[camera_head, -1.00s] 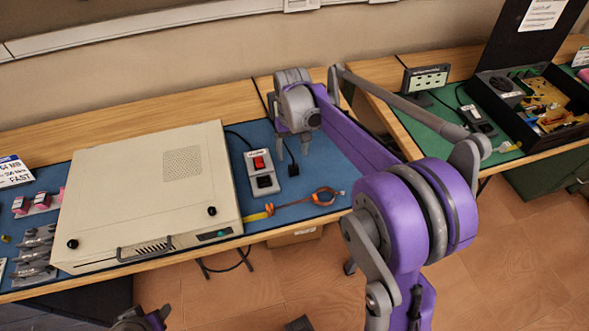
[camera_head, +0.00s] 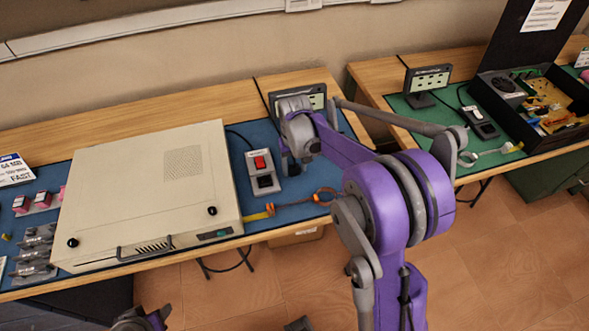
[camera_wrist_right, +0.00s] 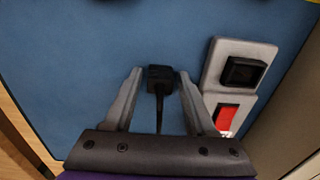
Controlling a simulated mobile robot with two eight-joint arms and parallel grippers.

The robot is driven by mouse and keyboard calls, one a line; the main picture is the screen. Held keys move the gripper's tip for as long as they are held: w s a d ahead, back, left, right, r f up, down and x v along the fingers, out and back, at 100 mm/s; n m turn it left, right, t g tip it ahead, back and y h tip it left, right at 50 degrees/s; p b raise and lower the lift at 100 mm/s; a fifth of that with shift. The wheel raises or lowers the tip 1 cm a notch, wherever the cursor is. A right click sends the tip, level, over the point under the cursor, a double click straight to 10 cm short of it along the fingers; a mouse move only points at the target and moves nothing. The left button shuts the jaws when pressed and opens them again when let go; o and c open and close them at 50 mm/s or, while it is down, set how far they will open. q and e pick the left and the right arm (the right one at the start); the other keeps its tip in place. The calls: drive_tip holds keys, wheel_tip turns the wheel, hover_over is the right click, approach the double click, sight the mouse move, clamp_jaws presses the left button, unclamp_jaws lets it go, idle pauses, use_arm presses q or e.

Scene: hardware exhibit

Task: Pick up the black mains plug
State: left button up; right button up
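The black mains plug (camera_wrist_right: 159,78) lies on the blue mat (camera_wrist_right: 75,70), its cord running toward my right gripper's palm in the right wrist view. My right gripper (camera_wrist_right: 160,72) is open, with one finger on each side of the plug and a small gap on both sides. In the head view my right gripper (camera_head: 294,167) is low over the mat, right of the switched socket box, and hides most of the plug. Of my left arm only a small part shows at the bottom edge; its fingers are out of view.
A grey socket box (camera_head: 263,173) with a red switch stands just left of my right gripper. A beige computer case (camera_head: 145,190) fills the bench's left part. A small display stand (camera_head: 305,98) is behind my gripper.

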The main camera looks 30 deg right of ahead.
drive_tip(key=c, duration=0.7)
drive_tip(key=shift+r, duration=0.15)
